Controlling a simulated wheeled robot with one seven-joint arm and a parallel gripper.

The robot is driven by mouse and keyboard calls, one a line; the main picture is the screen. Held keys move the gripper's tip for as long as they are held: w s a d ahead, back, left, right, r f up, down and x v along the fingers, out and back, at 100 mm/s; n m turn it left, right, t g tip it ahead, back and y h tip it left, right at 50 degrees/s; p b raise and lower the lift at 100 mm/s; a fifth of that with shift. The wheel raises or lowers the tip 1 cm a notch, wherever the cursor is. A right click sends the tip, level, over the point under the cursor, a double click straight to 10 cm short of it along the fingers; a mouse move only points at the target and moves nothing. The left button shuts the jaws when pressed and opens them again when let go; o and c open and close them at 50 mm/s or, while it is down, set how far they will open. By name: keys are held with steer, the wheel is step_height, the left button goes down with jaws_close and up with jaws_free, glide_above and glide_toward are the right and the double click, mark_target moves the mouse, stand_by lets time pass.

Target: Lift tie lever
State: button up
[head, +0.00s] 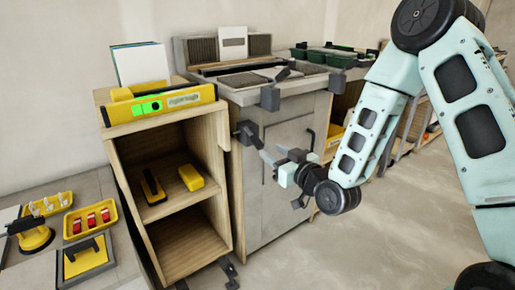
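A dark lever-like fitting (248,134) sticks out from the left edge of the grey cabinet (240,190), below the worktop. I cannot tell for sure that it is the tie lever. My gripper (277,178) is in front of the cabinet, just right of and below this fitting. Its two dark fingers look spread apart, with nothing visible between them. The upper finger's tip is close to the fitting; whether they touch cannot be told.
A wooden shelf (190,245) with yellow tools stands left of the cabinet, a yellow level (160,107) on top. A low bench at left holds a yellow tray (90,220) and a suction-cup tool (33,237). A dark door handle (309,140) is behind my gripper.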

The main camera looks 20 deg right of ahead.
mark_target(260, 143)
steer(key=x, duration=0.8)
steer(key=shift+w, duration=0.1)
jaws_close()
